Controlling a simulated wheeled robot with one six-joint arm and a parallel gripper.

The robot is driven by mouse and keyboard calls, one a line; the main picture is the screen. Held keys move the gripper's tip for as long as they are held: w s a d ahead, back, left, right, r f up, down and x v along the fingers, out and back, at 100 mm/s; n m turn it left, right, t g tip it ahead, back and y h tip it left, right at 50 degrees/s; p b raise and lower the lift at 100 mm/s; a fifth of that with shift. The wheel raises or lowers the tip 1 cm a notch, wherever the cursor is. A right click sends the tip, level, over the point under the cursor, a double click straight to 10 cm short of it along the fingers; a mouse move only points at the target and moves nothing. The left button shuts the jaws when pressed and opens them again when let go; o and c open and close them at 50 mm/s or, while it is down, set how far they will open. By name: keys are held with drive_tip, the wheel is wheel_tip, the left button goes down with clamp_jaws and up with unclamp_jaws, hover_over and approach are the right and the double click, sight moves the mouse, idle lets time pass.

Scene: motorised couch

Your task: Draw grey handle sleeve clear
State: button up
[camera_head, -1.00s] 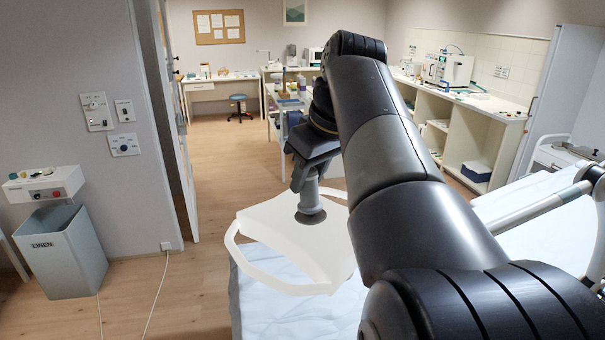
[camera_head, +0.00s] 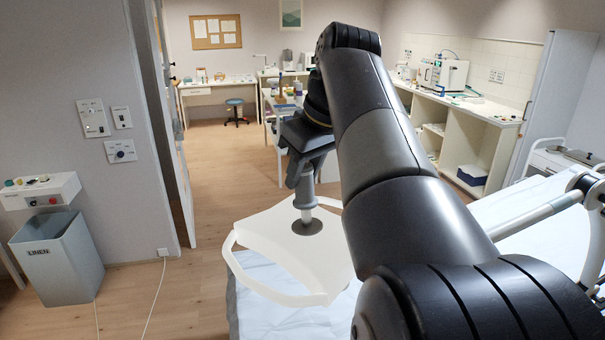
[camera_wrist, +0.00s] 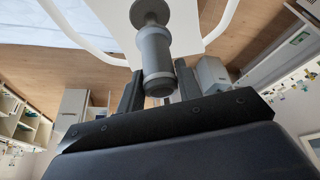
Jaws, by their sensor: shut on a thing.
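The grey handle sleeve (camera_head: 304,198) is upright below my gripper (camera_head: 302,172) in the head view. A short pale post (camera_head: 307,214) shows between the sleeve's lower end and the dark round flange (camera_head: 307,227). The flange sits on a white board (camera_head: 265,238) with side loops. In the wrist view the sleeve (camera_wrist: 155,52) runs from between the fingers of my gripper (camera_wrist: 157,78) toward the flange (camera_wrist: 150,12). My gripper is shut on the sleeve. The grip is partly hidden by the sleeve and the gripper body.
The couch (camera_head: 258,275) with a pale sheet lies under and beside the board. A pale rail (camera_head: 540,212) crosses at the right. A linen bin (camera_head: 62,258) and a wall control box (camera_head: 40,192) stand at the left. Open floor (camera_head: 225,165) lies beyond the board.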

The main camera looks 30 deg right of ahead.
drive_tip(key=shift+w+r, duration=0.15)
drive_tip(key=shift+r, duration=1.6)
drive_tip(key=shift+r, duration=0.2)
drive_tip(key=shift+r, duration=0.35)
drive_tip(key=shift+a+r, duration=0.1)
drive_tip(key=shift+r, duration=3)
